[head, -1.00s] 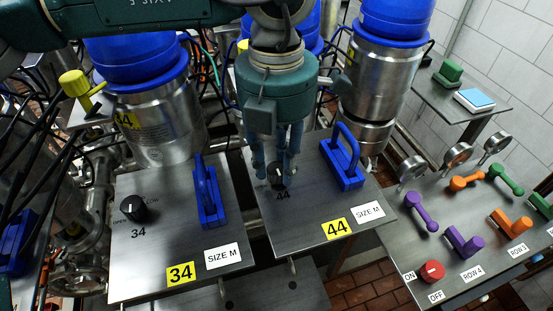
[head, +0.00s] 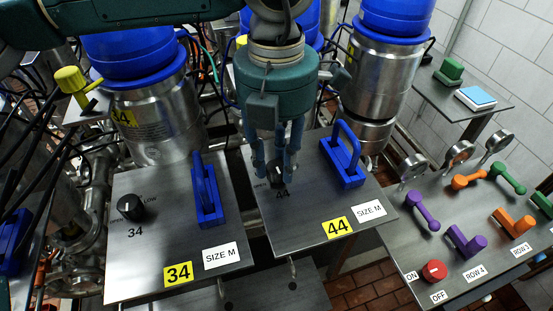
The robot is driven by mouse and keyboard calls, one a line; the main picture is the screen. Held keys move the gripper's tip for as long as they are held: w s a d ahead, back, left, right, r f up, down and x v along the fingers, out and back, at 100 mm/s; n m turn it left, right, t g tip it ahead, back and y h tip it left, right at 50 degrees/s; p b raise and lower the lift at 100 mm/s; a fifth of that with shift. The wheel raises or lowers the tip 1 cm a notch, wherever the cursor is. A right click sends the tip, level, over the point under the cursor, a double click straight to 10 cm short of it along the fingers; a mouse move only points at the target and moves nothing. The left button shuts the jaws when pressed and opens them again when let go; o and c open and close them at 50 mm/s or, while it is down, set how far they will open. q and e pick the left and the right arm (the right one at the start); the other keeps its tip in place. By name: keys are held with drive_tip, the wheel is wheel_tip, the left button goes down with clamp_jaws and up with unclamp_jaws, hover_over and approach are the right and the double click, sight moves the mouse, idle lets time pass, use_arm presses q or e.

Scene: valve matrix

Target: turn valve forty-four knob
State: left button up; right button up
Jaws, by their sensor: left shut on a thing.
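The valve forty-four knob (head: 278,174) is a small black dial with a white mark, on the metal panel (head: 300,222) with the yellow 44 label (head: 337,227). My left gripper (head: 276,172) comes down over the knob from above, its blue-grey fingers shut around it. The fingers and the gripper body partly hide the knob and the printing beside it. A blue handle (head: 343,160) stands on the same panel to the right of the knob. My right gripper is not in view.
Panel 34 (head: 160,255) lies to the left with its own black knob (head: 131,207) and blue handle (head: 207,195). A panel at the right holds a red knob (head: 433,271) and purple, orange and green levers. Blue-topped metal cylinders (head: 145,120) stand behind.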

use_arm(q)
drive_tip(key=shift+f+n+b, duration=0.2)
drive_tip(key=shift+n+b, duration=0.2)
drive_tip(key=shift+b, duration=0.25)
drive_tip(key=n+b, duration=0.4)
drive_tip(key=b, duration=0.1)
drive_tip(key=n+b, duration=0.2)
drive_tip(key=shift+r+n+b, duration=0.1)
drive_tip(key=shift+n+b, duration=0.25)
drive_tip(key=shift+n, duration=0.05)
drive_tip(key=shift+r+n+b, duration=0.1)
drive_tip(key=shift+n+b, duration=0.4)
drive_tip(key=shift+n, duration=0.3)
drive_tip(key=o, duration=1.2)
drive_tip(key=shift+s, duration=0.15)
drive_tip(key=shift+c, duration=0.2)
